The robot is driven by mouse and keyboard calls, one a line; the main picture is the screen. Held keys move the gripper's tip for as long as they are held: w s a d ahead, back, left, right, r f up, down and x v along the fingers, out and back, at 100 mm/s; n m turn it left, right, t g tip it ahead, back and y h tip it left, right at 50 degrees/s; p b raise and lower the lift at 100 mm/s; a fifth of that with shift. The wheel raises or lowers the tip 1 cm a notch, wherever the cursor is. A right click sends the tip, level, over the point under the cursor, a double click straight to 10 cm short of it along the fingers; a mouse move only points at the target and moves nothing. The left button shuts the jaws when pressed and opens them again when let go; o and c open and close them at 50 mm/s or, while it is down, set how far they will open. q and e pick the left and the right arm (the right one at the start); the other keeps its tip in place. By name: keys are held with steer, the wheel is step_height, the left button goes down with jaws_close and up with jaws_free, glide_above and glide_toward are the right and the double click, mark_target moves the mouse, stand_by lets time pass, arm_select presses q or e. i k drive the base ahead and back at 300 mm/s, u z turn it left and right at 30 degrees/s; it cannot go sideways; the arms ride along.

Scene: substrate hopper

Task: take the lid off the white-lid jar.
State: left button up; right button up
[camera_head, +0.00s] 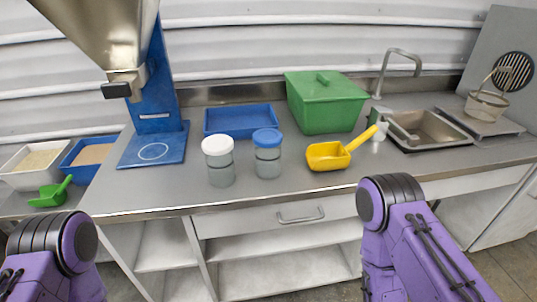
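The white-lid jar (220,172) stands upright on the steel counter, near its middle. It is a clear greyish jar, and its white lid (217,145) sits on top. A similar jar with a blue lid (267,154) stands close to its right, with a small gap between them. My two purple arms show at the bottom left and bottom right, in front of the counter and well apart from the jar. Neither gripper shows in the view, so I cannot see their fingers.
A blue tray (240,119) and a green lidded bin (325,103) stand behind the jars. A yellow scoop (328,156) lies to the right, before the sink (425,128). A metal hopper (104,30) on a blue stand is at left. The counter's front strip is clear.

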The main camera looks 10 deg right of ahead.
mark_target(222, 169)
steer(key=z, duration=2.85)
steer(key=k, duration=1.9)
steer(key=u, duration=1.65)
